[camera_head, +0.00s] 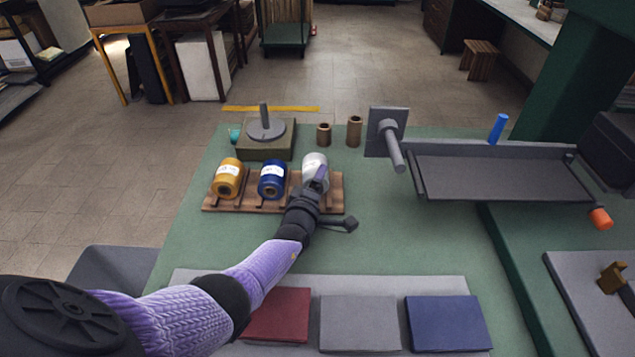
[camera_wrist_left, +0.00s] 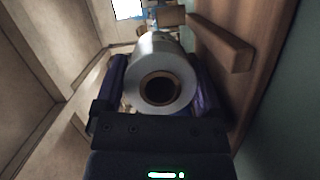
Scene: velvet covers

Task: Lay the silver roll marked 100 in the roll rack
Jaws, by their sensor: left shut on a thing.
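The silver roll (camera_head: 314,162) is at the right end of the wooden roll rack (camera_head: 233,205), beside a gold roll (camera_head: 228,180) and a blue roll (camera_head: 272,181). My left gripper (camera_head: 318,180) is shut on the silver roll. In the left wrist view the silver roll (camera_wrist_left: 160,52) lies between the two purple fingers, with its hollow core facing the camera. The rack's wood (camera_wrist_left: 222,40) shows to the right of it. The arm hides part of the roll and rack in the head view, so I cannot tell whether the roll rests fully in its slot. The marking 100 is not readable.
Behind the rack stand a block with a grey disc and post (camera_head: 265,130) and two brown cores (camera_head: 354,130). A grey plate with a spindle (camera_head: 390,140) and a dark tray (camera_head: 490,172) are at the right. Red, grey and blue covers (camera_head: 360,322) lie in front.

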